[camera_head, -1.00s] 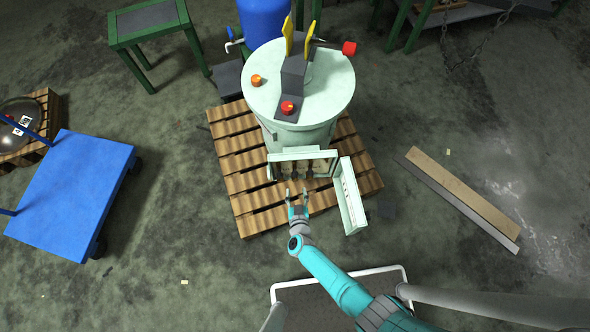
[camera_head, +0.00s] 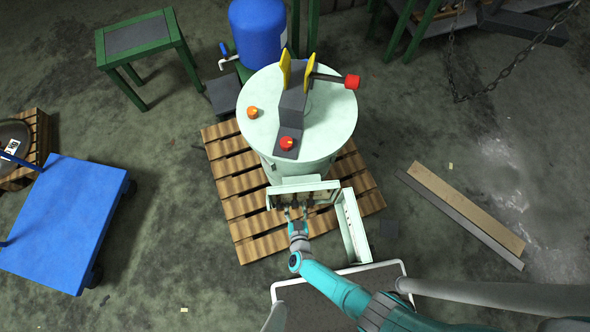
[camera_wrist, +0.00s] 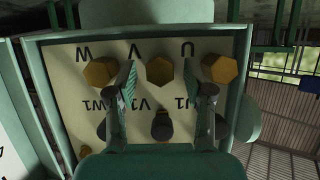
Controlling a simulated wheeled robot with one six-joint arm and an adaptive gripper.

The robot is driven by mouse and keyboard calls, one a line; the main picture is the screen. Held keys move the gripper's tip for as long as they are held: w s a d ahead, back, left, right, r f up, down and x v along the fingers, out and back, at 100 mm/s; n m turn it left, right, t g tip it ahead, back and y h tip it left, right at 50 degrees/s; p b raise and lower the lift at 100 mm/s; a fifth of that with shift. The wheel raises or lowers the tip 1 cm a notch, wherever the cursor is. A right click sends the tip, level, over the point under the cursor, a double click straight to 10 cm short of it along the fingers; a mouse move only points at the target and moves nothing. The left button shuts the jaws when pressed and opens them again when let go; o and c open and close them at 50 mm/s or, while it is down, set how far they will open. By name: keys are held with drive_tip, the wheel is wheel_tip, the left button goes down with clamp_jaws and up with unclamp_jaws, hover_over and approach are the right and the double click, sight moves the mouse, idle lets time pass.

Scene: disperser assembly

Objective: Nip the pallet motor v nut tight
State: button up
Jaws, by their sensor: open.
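The pale green motor (camera_head: 296,118) stands on a wooden pallet (camera_head: 236,185), its terminal box (camera_head: 280,198) open at the front. In the wrist view, the V nut (camera_wrist: 160,70) is a brass hexagon in the middle of the upper row, below an upside-down letter V. The W nut (camera_wrist: 99,72) is on its left and the U nut (camera_wrist: 220,69) on its right. My gripper (camera_wrist: 158,82) is open, one finger on each side of the V nut in the picture. It holds nothing. I cannot tell whether the fingers touch the nut. In the head view my gripper (camera_head: 296,214) is at the box opening.
Dark terminals marked W1, V1 and U1 (camera_wrist: 162,124) sit below the nuts. The box walls surround the nuts closely. An open cover (camera_head: 352,228) stands right of the box. A blue cart (camera_head: 65,222) is at the left, and planks (camera_head: 465,212) lie at the right.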

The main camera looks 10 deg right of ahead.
clamp_jaws()
idle(0.3)
drive_tip(key=shift+d+f+m+t+y, duration=0.15)
drive_tip(key=shift+m+t+y, duration=0.1)
drive_tip(key=shift+m+y, duration=1)
drive_tip(key=shift+d+r+m+t+y, duration=0.2)
drive_tip(key=shift+m+y, duration=0.55)
drive_tip(key=shift+m, duration=1)
